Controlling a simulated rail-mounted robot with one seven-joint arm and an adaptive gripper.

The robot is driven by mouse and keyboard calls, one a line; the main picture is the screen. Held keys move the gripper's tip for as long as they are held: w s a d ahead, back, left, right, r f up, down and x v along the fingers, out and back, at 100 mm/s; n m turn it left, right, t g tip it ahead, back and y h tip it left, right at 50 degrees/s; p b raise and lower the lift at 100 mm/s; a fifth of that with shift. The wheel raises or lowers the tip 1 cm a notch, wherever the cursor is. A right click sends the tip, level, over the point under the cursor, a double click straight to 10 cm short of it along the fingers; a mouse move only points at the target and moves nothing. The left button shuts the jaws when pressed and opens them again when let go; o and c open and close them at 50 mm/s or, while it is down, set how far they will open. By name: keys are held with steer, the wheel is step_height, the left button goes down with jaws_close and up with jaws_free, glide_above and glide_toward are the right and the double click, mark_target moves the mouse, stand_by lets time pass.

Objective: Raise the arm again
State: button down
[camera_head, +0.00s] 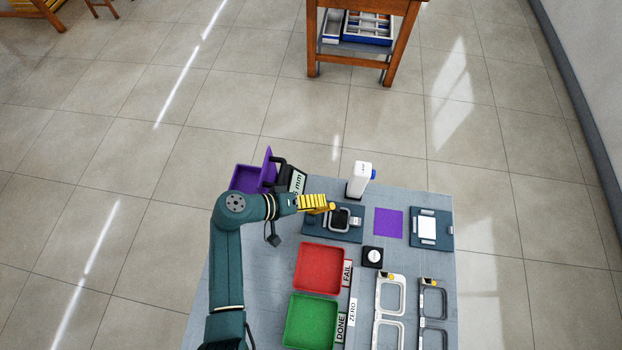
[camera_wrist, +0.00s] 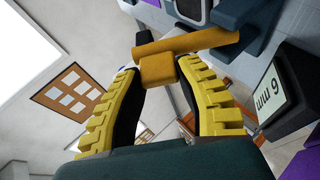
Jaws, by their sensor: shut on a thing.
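My gripper (camera_head: 314,203) reaches in from the left over the dark blue-grey station (camera_head: 312,228) near the back of the table. In the wrist view my gripper (camera_wrist: 158,84) has its yellow, black-padded fingers closed on an orange T-shaped handle (camera_wrist: 186,44). The handle's stub is between the fingertips and its crossbar lies just beyond them. A small orange part of the handle (camera_head: 331,207) shows at the fingertips in the head view. A dark frame-like piece (camera_head: 341,219) sits on the station beside it. How the handle joins the station is hidden.
A purple bin (camera_head: 245,178) and a dark block with a "6 mm" label (camera_wrist: 272,102) stand close by.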

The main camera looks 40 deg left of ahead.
steer(key=shift+f, duration=0.15)
steer(key=c, duration=0.6)
jaws_free()
steer(key=shift+c, duration=0.2)
steer(key=v, duration=1.2)
